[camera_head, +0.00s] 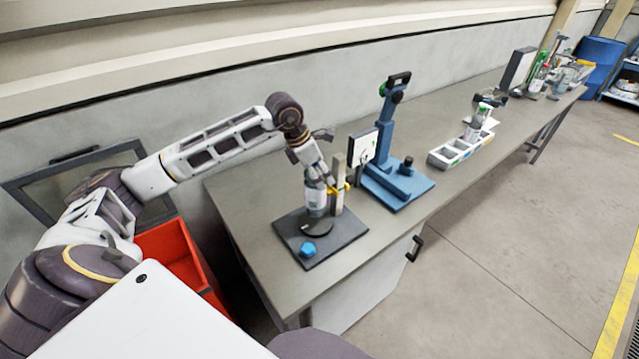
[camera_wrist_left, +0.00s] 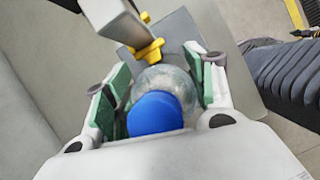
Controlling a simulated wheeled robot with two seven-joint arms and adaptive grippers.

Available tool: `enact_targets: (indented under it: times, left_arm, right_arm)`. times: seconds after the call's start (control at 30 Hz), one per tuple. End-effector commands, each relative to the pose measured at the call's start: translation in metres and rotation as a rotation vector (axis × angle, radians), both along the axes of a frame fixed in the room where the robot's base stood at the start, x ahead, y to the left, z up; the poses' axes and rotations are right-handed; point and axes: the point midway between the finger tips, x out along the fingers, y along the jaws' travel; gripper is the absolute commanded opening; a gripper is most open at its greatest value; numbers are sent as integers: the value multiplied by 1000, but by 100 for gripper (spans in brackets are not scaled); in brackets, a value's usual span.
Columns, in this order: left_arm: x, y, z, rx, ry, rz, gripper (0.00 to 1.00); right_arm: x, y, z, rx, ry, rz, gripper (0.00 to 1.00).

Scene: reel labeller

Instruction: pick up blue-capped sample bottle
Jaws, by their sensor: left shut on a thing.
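The blue-capped sample bottle (camera_head: 316,199) is upright over the round dark disc (camera_head: 317,228) of a dark base plate on the bench. I cannot tell whether its bottom touches the disc. The left wrist view shows its blue cap (camera_wrist_left: 155,113) and clear shoulder from above. My left gripper (camera_head: 318,181) reaches down from above and is shut on the bottle. In the left wrist view, the green finger pads of the left gripper (camera_wrist_left: 160,80) sit on both sides of the bottle. In the head view, the fingers hide the cap. My right gripper is in neither view.
A grey post (camera_head: 339,190) with a yellow clamp stands close beside the bottle. A blue knob (camera_head: 308,249) sits on the base plate. A blue press-like stand (camera_head: 397,185) and a compartment tray (camera_head: 455,153) are farther right. A red bin (camera_head: 172,250) is left of the bench.

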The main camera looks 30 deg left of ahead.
Motion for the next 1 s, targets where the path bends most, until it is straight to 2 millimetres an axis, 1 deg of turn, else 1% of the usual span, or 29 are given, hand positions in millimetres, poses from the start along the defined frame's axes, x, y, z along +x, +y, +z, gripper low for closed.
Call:
enact_targets:
  times: [0.03,0.2,0.6,0.8,1.0]
  left_arm:
    - [1,0,9,-1,-6,0,0]
    - [1,0,33,0,-6,-1,0]
    - [1,0,84,-1,-6,-1,0]
    - [0,0,107,-1,-4,-1,0]
    - [1,0,122,-1,-4,-1,0]
  right_arm:
    - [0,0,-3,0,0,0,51]
    - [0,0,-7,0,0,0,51]
    - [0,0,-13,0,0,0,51]
    - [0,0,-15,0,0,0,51]
    - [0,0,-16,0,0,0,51]
